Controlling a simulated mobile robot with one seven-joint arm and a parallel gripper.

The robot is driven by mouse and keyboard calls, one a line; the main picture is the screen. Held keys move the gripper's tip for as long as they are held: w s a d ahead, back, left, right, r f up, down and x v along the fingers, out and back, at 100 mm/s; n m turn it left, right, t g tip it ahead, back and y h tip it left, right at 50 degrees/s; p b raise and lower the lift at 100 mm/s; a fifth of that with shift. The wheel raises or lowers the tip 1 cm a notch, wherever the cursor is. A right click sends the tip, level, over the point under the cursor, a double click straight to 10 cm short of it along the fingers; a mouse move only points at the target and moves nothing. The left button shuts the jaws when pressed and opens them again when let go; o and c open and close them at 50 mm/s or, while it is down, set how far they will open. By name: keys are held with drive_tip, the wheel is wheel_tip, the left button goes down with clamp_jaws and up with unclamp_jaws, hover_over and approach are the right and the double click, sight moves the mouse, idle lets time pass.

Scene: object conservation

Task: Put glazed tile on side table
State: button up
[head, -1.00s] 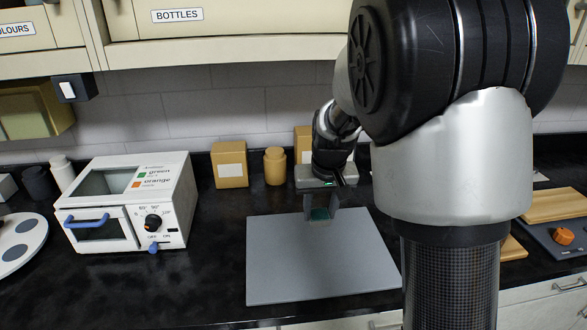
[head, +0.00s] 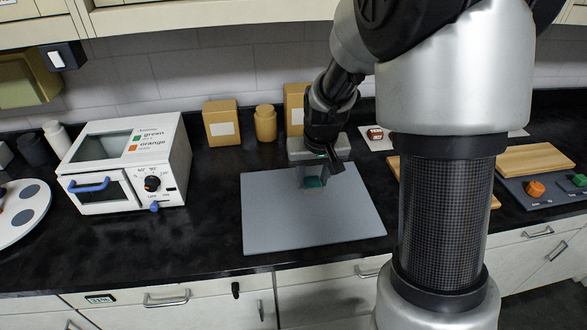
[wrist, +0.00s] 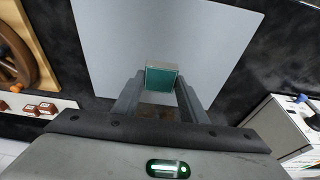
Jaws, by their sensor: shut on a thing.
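The glazed tile (head: 313,182) is a small green block with a pale edge. It sits between the fingertips of my gripper (head: 314,178), over the back part of a grey board on the counter. In the wrist view the tile (wrist: 161,77) shows its green face between the two grey fingers (wrist: 160,92), which are shut on it. I cannot tell whether the tile touches the board or hangs just above it. I do not see a side table in either view.
The grey board (head: 300,225) lies on the black counter. Left are a white oven-like box (head: 125,165) and a round white tray (head: 20,235). Behind stand tan containers (head: 222,123). Right are wooden boards (head: 535,160) and a dark panel with an orange knob (head: 536,188).

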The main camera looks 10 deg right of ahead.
sight(309, 207)
drive_tip(key=shift+w+f+b, duration=0.2)
drive_tip(key=shift+w+b, duration=0.1)
drive_tip(key=shift+w, duration=0.25)
drive_tip(key=shift+f, duration=0.35)
drive_tip(key=x, duration=0.2)
drive_tip(key=s+x, duration=0.1)
drive_tip(key=x, duration=0.2)
drive_tip(key=s+x, duration=0.1)
drive_tip(key=x, duration=0.2)
drive_tip(key=shift+f, duration=0.35)
drive_tip(key=shift+f+b, duration=0.25)
drive_tip(key=shift+b, duration=0.15)
drive_tip(key=o, duration=1.2)
drive_tip(key=shift+r, duration=0.1)
